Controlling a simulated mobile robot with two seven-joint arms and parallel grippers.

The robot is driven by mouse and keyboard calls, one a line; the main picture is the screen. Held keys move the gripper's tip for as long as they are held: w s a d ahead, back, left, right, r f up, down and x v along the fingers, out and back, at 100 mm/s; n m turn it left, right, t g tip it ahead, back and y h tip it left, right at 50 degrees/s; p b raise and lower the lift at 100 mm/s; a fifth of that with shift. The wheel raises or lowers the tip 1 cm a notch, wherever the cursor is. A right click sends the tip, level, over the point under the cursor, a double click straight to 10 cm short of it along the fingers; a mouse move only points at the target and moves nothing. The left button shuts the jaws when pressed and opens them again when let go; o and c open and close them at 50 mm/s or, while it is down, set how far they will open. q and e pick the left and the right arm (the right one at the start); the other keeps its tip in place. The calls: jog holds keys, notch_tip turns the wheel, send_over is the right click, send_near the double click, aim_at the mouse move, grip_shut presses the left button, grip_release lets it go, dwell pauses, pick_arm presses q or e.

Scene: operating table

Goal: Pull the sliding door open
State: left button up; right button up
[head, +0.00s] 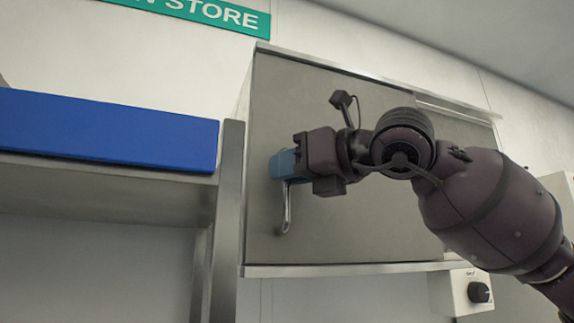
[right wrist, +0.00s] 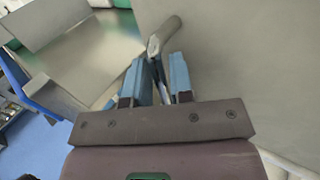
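The sliding door (head: 375,235) is a grey metal panel on the front of a wall cabinet. Its upright bar handle (head: 286,210) is near the door's left edge. My right gripper (head: 281,164) is at the handle; its blue fingers hide the handle's upper part. I cannot make out the exact contact. My left gripper is not in view.
A blue box or panel (head: 110,130) lies on a metal shelf (head: 100,188) left of the cabinet. A metal post (head: 230,215) stands close beside the cabinet's left side. A white unit with a black knob (head: 480,292) is below right. A green sign (head: 205,12) hangs above.

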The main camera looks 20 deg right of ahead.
jog(key=shift+w+a, duration=0.15)
jog(key=shift+w, duration=0.05)
grip_shut()
